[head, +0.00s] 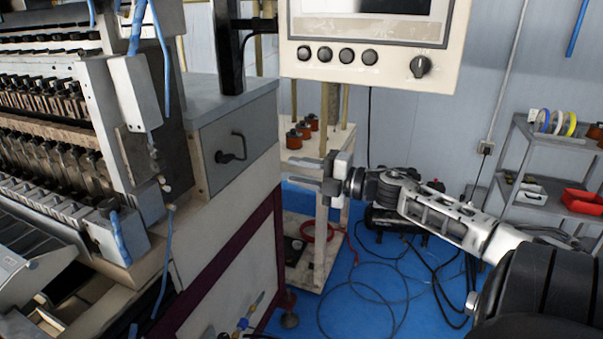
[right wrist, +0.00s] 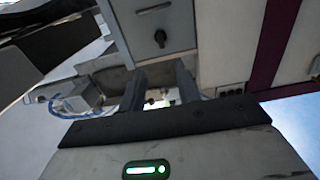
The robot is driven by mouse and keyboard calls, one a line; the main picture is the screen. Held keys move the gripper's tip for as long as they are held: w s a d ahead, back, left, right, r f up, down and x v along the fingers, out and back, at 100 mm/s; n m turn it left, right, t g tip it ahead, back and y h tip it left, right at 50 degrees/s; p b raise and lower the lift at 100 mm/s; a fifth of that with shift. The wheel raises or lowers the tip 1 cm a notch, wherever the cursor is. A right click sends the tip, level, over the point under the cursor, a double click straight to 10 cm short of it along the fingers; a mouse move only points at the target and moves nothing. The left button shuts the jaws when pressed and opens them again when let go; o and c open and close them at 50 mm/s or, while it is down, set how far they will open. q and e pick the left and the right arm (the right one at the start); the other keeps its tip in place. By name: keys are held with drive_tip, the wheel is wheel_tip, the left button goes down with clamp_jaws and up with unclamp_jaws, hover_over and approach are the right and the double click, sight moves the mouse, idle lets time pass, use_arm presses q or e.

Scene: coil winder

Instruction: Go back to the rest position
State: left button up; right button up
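My right gripper (head: 295,172) reaches in from the right in the head view, its fingers pointing left toward the coil winder's (head: 225,215) end cabinet. Its two fingers stand apart with nothing between them; the gap also shows in the right wrist view (right wrist: 160,88). The gripper is close in the picture to the cabinet's right edge, and I cannot tell how far apart they are in depth. My left gripper is not in view.
The cabinet's grey drawer (head: 222,150) has a black handle. A control panel (head: 365,50) with knobs hangs above my right gripper. A cart (head: 340,140) stands behind it. Shelves (head: 545,140) with tape rolls and a red bin (head: 582,201) are at right. Cables lie on the blue floor (head: 390,300).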

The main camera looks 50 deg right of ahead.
idle(0.5)
drive_tip(key=s+a+f+m+g+h, duration=0.1)
drive_tip(key=s+a+f+m+h, duration=0.2)
drive_tip(key=f, duration=0.4)
drive_tip(key=s+a+f+m, duration=0.2)
drive_tip(key=a+f+m, duration=0.3)
drive_tip(key=a+f, duration=0.15)
drive_tip(key=s+a+f+m+g+h, duration=0.1)
drive_tip(key=s+a+f+m+h, duration=0.2)
drive_tip(key=f, duration=0.4)
drive_tip(key=s+a+f+m+g, duration=0.1)
drive_tip(key=s+a+f+m, duration=0.1)
drive_tip(key=a, duration=0.4)
drive_tip(key=s+a+f+m+g+y, duration=0.1)
drive_tip(key=s+a+f+m+g, duration=0.1)
drive_tip(key=s+a+f+m, duration=0.1)
drive_tip(key=s+a+f+m+g+y, duration=0.1)
drive_tip(key=s+a+f+m, duration=0.1)
drive_tip(key=s+a, duration=0.4)
drive_tip(key=a+m, duration=0.1)
drive_tip(key=a, duration=0.2)
drive_tip(key=shift+s+a+f+m, duration=0.15)
drive_tip(key=shift+a+f+m, duration=0.15)
drive_tip(key=shift+f+m, duration=0.1)
drive_tip(key=shift+c, duration=0.5)
